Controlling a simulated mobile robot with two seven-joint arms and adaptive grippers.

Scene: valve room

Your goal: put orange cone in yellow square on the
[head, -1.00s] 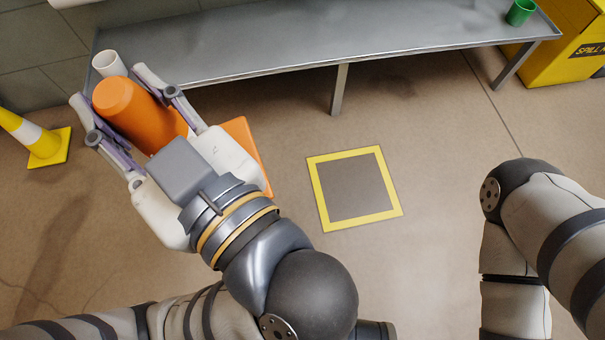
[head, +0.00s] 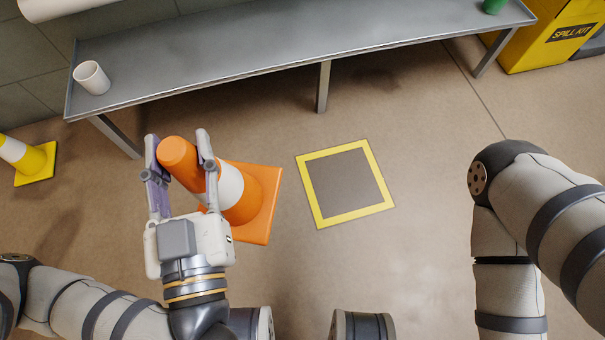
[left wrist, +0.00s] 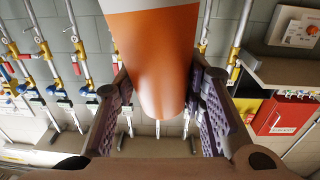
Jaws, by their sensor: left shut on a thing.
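The orange cone (head: 257,196) has a white band and an orange square base. In the head view it is left of the yellow square, tilted, with its tip toward the upper left. My left gripper (head: 181,165) is shut on the cone near its top, with a finger on either side. The left wrist view shows the cone (left wrist: 150,70) between the gripper's fingers (left wrist: 160,105). The yellow square (head: 312,190) is an outline marked on the floor, with a bare dark middle. I cannot tell whether the cone's base touches the floor. My right gripper is out of view.
A grey metal bench (head: 250,50) runs along the back, with a white cup (head: 91,78) and a green cup (head: 493,5) on it. A yellow-and-white cone (head: 30,160) stands at the far left. A yellow spill kit bin (head: 545,40) is at the back right.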

